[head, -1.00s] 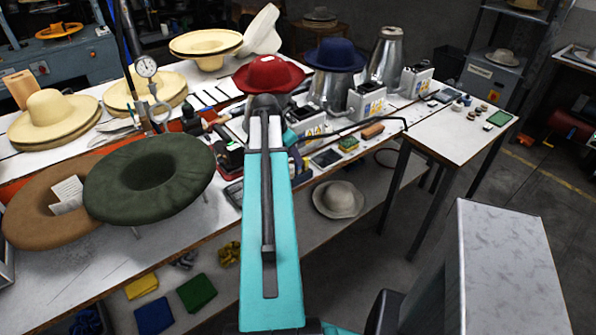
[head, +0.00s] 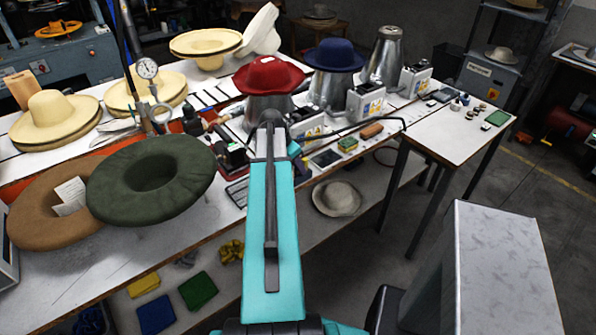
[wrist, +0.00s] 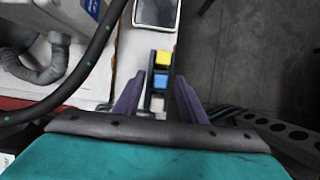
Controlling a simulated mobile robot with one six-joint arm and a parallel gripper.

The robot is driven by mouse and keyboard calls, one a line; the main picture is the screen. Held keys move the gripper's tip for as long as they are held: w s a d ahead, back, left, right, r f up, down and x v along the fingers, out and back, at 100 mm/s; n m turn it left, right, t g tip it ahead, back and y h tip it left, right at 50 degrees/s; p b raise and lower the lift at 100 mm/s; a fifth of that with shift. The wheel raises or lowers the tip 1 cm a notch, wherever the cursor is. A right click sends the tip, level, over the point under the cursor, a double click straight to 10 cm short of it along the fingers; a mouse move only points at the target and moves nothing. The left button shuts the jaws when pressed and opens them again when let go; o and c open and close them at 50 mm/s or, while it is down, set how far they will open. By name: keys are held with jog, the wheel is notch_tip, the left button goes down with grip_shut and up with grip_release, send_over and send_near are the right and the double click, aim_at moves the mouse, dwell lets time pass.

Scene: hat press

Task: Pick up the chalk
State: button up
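In the wrist view, a small yellow block (wrist: 162,59) and a small blue block (wrist: 159,80) sit in line on a dark strip at the edge of the pale bench. They look like chalk pieces, though I cannot be sure. My gripper (wrist: 158,76) is open, with one purple finger to the left and one to the right of the blocks. A gap shows on both sides, so neither finger appears to touch them. The height of the fingers above them is unclear.
A dark-screened device (wrist: 157,12) lies just beyond the blocks. A black hose (wrist: 88,65) curves past on the left. Open floor lies right of the bench edge.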

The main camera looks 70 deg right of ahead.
dwell(0.3)
grip_shut()
jog(key=shift+r, duration=0.2)
jog(key=shift+r+b, duration=0.8)
jog(key=shift+r, duration=0.65)
jog(key=s+a+b, duration=0.5)
jog(key=a, duration=0.5)
jog(key=shift+r, duration=0.45)
jog(key=shift+s+b, duration=0.2)
jog(key=shift+b, duration=0.3)
